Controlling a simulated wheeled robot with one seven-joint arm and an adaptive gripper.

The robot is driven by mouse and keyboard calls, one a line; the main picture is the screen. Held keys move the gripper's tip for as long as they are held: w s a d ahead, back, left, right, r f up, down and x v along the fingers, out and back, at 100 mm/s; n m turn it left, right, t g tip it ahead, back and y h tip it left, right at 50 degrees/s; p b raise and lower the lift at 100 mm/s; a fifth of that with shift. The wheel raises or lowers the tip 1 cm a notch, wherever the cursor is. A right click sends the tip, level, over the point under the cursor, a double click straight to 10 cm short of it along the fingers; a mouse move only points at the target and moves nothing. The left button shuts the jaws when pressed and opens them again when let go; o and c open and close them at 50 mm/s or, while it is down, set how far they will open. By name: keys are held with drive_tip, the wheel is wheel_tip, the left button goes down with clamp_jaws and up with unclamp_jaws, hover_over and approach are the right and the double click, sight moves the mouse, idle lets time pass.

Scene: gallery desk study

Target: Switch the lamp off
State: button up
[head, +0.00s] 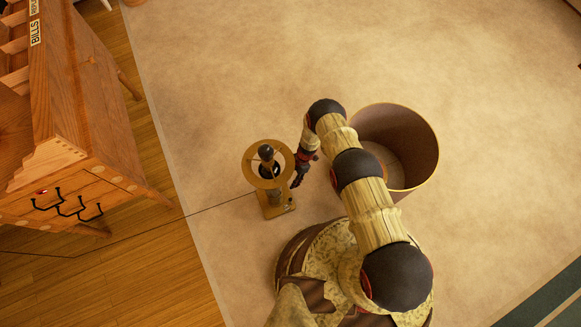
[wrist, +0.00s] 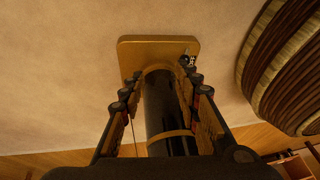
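The lamp (head: 279,211) stands upright on the rug, with a brass ring at its top, a dark column and a flat brass base. I cannot tell whether it is lit. My gripper (head: 299,176) is low at the lamp's right side in the head view. In the wrist view my gripper (wrist: 164,78) is open, with its fingers on either side of the lamp's dark column (wrist: 166,105); contact cannot be told. The brass base (wrist: 150,50) lies beyond the fingertips. A small dark switch-like part (wrist: 186,60) with white marks sits at its right corner, near the right fingertip.
A brown bin (head: 412,140) stands just right of the lamp, behind my arm. A wooden desk (head: 85,110) is at the left. A thin cord (head: 200,210) runs from the lamp leftward across the floor. The rug (head: 230,80) beyond the lamp is clear.

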sight(291, 199)
drive_tip(key=shift+n+g, duration=0.3)
drive_tip(key=shift+g, duration=0.1)
drive_tip(key=s+f, duration=0.2)
drive_tip(key=f, duration=0.1)
drive_tip(key=s+f+b, duration=0.1)
drive_tip(key=s+f, duration=0.1)
drive_tip(key=s+f+b, duration=0.1)
drive_tip(key=s+f, duration=0.2)
drive_tip(key=shift+d+f, duration=0.1)
drive_tip(key=shift+f, duration=0.25)
drive_tip(key=shift+s+a+f, duration=0.2)
drive_tip(key=shift+s+f, duration=0.1)
drive_tip(key=shift+f, duration=0.35)
